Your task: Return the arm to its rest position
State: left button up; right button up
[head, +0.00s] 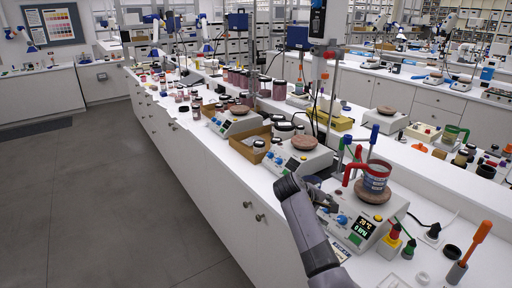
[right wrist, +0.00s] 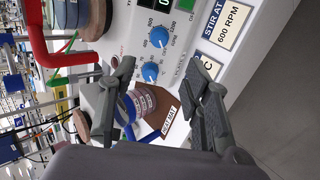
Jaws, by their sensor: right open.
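My right arm comes in from the bottom of the head view. Its gripper (head: 328,203) is over the bench, just left of the front hotplate stirrer (head: 364,227). In the right wrist view the two fingers of the right gripper (right wrist: 160,80) are spread apart with nothing held between them. My left gripper is not in view.
A beaker (head: 376,176) with a red clamp stands on the stirrer's round top, close to the gripper. Stands, cables and several jars crowd the bench behind. An orange-handled tool (head: 478,243) stands at the right. The grey floor (head: 110,200) at left is clear.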

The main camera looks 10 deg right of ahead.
jog(key=s+a+f+m+y, duration=0.1)
jog(key=s+a+f+y, duration=0.1)
jog(key=s+f, duration=0.55)
jog(key=s+a+f+y, duration=0.25)
jog(key=s+f, duration=0.35)
jog(key=s, duration=0.3)
jog(key=s+a+r+m+y, duration=0.15)
jog(key=s+a, duration=0.35)
jog(key=s, duration=0.7)
jog(key=s+a+y, duration=0.3)
jog(key=s+a, duration=0.2)
jog(key=s, duration=0.7)
notch_tip(320, 180, down, 32)
jog(key=s+g+b, duration=0.1)
jog(key=s+b, duration=0.1)
jog(key=b, duration=0.3)
jog(key=s+d+f+g+b, duration=0.1)
jog(key=s+d+f+b, duration=0.1)
jog(key=s+f, duration=1.4)
jog(key=shift+d+f+b, duration=0.3)
jog(key=shift+d+f, duration=0.3)
jog(key=shift+f, duration=0.2)
